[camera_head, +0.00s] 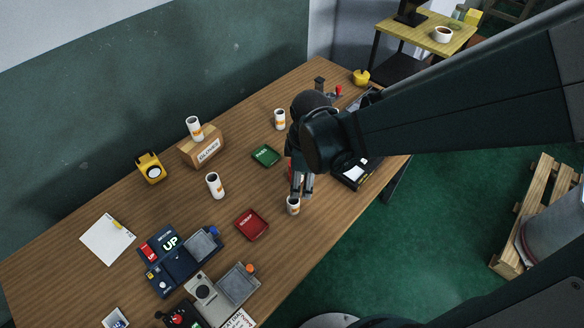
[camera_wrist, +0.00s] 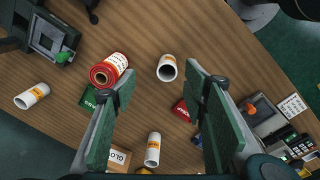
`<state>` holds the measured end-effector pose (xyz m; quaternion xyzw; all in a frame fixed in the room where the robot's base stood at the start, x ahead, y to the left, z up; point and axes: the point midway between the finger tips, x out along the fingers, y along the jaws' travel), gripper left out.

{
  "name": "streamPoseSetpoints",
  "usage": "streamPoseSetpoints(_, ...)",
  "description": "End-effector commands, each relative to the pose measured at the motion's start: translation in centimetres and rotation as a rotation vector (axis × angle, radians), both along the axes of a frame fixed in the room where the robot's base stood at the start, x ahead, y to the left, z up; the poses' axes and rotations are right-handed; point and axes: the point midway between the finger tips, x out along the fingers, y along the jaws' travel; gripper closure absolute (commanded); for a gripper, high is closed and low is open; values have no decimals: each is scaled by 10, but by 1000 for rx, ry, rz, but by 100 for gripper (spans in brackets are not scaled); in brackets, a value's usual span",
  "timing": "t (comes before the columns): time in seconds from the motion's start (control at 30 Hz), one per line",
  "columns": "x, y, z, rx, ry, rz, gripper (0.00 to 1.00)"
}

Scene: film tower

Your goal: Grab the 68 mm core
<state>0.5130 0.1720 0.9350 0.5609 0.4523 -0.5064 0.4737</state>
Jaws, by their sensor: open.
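Several white cores with orange labels stand on the wooden table; I cannot read their sizes, so I cannot tell which is the 68 mm one. One core (camera_head: 293,206) stands right below my gripper (camera_head: 302,190), near the table's front edge. In the wrist view this core (camera_wrist: 167,68) appears between the tips of my open, empty gripper (camera_wrist: 160,82), its hollow top facing the camera. Other cores are one mid-table (camera_head: 214,186), one farther back (camera_head: 280,119) and one on the glove box (camera_head: 195,129).
A red roll (camera_wrist: 108,70) stands beside the green tray (camera_wrist: 94,98). A red tray (camera_head: 251,224) lies left of the nearest core. The glove box (camera_head: 203,150), yellow device (camera_head: 151,168) and blue machine (camera_head: 178,265) stand to the left. Bare tabletop lies between them.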

Motion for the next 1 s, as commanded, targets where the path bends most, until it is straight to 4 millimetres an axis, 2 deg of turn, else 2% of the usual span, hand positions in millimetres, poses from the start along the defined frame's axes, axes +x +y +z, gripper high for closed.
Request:
streamPoseSetpoints(0.03,0,5,-12,-6,11,33,56)
streamPoseSetpoints(0.1,0,11,-24,-14,26,80,56)
streamPoseSetpoints(0.33,-3,24,-52,-32,64,190,56)
streamPoseSetpoints(1.0,-5,27,-65,-36,74,220,56)
